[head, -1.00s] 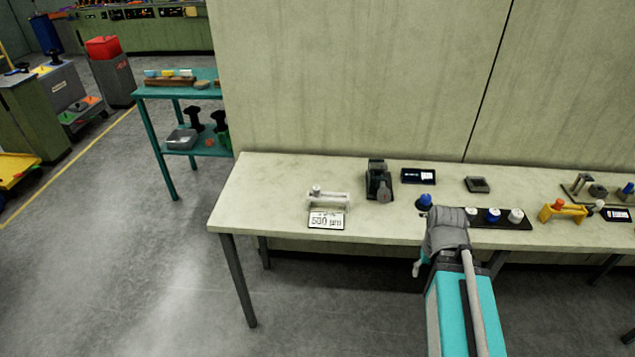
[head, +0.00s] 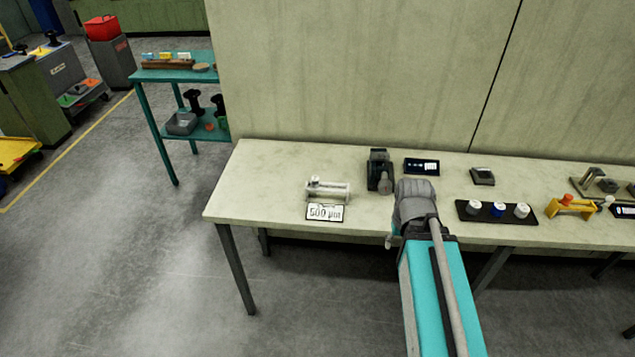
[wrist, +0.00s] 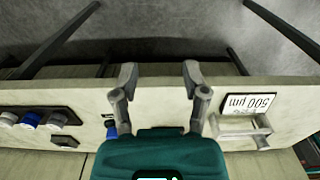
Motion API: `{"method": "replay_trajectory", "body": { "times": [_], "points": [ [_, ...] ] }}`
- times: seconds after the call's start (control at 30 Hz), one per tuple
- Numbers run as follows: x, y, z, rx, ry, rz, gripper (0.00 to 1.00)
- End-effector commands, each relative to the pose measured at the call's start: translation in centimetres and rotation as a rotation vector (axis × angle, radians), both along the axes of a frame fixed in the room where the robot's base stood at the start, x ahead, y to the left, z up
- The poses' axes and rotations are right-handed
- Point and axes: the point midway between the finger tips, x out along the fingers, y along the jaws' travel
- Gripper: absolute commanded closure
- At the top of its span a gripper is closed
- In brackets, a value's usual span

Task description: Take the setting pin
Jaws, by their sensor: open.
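I cannot tell for certain which small part is the setting pin. A white fixture (head: 327,190) with an upright white knob stands behind a "500 µm" card (head: 325,212) on the bench; both show at the right in the wrist view. My gripper (wrist: 160,78) is open and empty at the bench's front edge, fingers apart. A small blue-topped piece (wrist: 111,130) is beside the left finger in the wrist view. My arm hides it in the head view. A dark device (head: 379,170) stands just behind my gripper.
Further right is a yellow fixture (head: 570,207). A dark display (head: 421,166) and a small grey block (head: 482,176) lie at the back. The bench's left end is clear.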

Motion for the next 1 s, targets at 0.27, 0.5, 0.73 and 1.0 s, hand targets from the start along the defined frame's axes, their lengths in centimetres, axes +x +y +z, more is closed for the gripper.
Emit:
{"method": "replay_trajectory", "body": {
  "times": [0.27,0.5,0.73,1.0],
  "points": [
    [1.4,1.4,0.6,0.0,0.0,-0.056,0.18],
    [5.5,3.9,2.3,0.0,0.0,-0.26,0.18],
    [10.8,7.5,4.5,0.0,-0.001,-0.557,0.18],
    [16.7,12.7,7.0,0.0,-0.001,-0.921,0.18]
  ]
}}
